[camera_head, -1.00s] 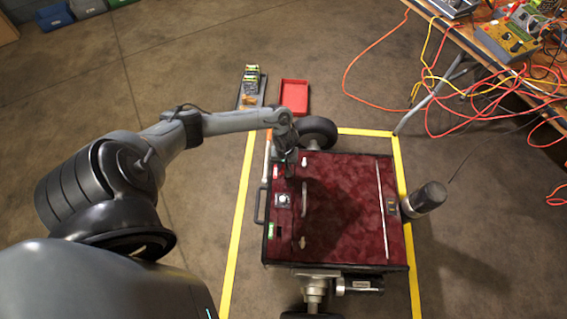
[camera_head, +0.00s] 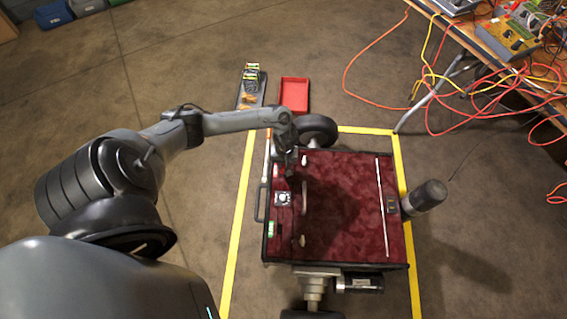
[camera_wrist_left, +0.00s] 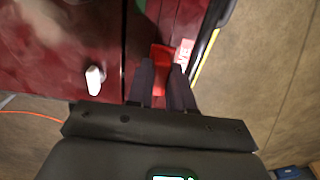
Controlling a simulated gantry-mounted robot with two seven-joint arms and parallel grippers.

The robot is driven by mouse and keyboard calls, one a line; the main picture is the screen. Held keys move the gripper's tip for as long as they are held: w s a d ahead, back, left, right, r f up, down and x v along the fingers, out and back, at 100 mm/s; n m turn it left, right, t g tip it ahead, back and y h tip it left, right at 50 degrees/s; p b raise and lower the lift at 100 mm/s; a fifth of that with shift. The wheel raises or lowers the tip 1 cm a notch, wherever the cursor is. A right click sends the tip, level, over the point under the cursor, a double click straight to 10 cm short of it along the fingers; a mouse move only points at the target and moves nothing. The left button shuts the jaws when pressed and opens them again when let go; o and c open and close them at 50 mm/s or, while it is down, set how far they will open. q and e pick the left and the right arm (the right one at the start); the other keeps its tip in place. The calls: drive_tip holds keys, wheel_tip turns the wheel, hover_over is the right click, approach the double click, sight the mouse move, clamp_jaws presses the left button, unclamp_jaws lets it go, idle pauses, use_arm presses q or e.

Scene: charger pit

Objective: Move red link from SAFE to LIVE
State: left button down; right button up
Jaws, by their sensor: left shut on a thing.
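My left gripper (camera_head: 290,175) is over the far left part of the dark red panel on the wheeled machine (camera_head: 345,205). In the left wrist view its two dark fingers (camera_wrist_left: 166,68) are shut on the red link (camera_wrist_left: 160,54), whose red top shows between and beyond the fingertips. Whether the link is seated in a socket or lifted is hidden. A white label (camera_wrist_left: 183,50) lies just beside it, but I cannot read SAFE or LIVE. My right gripper is not in view.
A white knob (camera_wrist_left: 94,80) stands near the fingers. A red tray (camera_head: 294,95) and a dark tool tray (camera_head: 251,88) lie beyond. A cable-strewn table (camera_head: 500,65) is at right.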

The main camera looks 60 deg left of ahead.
use_arm(q)
drive_tip(key=shift+f, duration=1.1)
drive_tip(key=c, duration=0.9)
unclamp_jaws()
drive_tip(key=shift+r, duration=0.1)
wheel_tip(320, 180, up, 11)
drive_tip(key=p, duration=0.7)
drive_tip(key=shift+w+d+p, duration=0.1)
drive_tip(key=shift+w+p, duration=0.05)
drive_tip(key=shift+p, duration=0.15)
